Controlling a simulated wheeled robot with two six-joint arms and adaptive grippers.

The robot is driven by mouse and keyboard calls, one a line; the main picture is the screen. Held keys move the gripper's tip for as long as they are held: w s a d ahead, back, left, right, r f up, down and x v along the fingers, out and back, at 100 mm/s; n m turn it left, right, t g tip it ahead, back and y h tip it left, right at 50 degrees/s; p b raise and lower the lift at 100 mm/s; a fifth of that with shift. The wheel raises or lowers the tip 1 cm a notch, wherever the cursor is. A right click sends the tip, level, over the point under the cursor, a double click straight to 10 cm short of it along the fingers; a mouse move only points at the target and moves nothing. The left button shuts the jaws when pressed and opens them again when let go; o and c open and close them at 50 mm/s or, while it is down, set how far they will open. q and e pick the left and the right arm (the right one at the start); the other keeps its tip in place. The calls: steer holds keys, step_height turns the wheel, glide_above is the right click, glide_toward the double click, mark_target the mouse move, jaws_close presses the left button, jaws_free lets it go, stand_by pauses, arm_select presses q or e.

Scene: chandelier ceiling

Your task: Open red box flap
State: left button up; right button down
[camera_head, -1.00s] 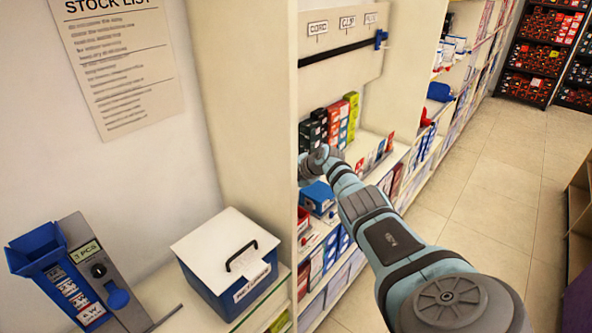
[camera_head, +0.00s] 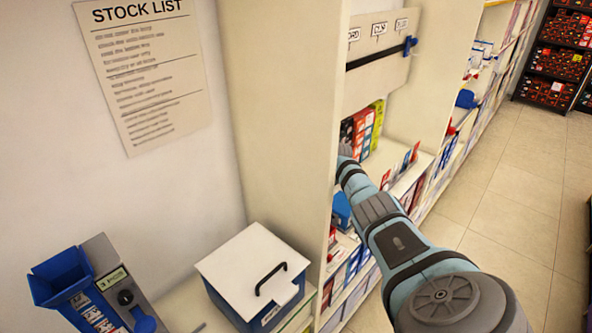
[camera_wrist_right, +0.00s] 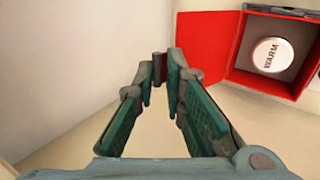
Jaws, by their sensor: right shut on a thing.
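The red box (camera_wrist_right: 288,87) stands at the upper right of the right wrist view, with its inside facing me. A round white piece marked WARM (camera_wrist_right: 273,55) is inside it. The red flap (camera_wrist_right: 208,38) stands swung out to the left of the box opening. My right gripper (camera_wrist_right: 160,68) is shut on a small dark red piece between its fingertips, which looks like the flap's edge; the fingers partly hide the join. In the head view the right gripper is hidden behind the shelf's side panel. My left gripper is not in view.
A tall cream shelf panel (camera_head: 285,110) stands left of my right arm. A blue box with a white lid (camera_head: 255,265) and a blue dispenser (camera_head: 70,280) are at lower left. Upright coloured boxes (camera_head: 370,128) stand on the shelf. The tiled aisle (camera_head: 500,200) is clear.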

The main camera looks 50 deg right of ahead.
steer(key=shift+s+a+f, duration=0.15)
steer(key=shift+s+f, duration=0.05)
steer(key=shift+f, duration=0.05)
steer(key=c, duration=1.8)
jaws_free()
steer(key=shift+c, duration=0.2)
steer(key=shift+o, duration=0.3)
steer(key=shift+w, duration=0.15)
steer(key=shift+r, duration=0.1)
steer(key=shift+s+d+r, duration=0.2)
steer(key=shift+d+r, duration=0.05)
steer(key=shift+r, duration=0.05)
steer(key=v, duration=1.1)
steer(key=shift+a, duration=0.15)
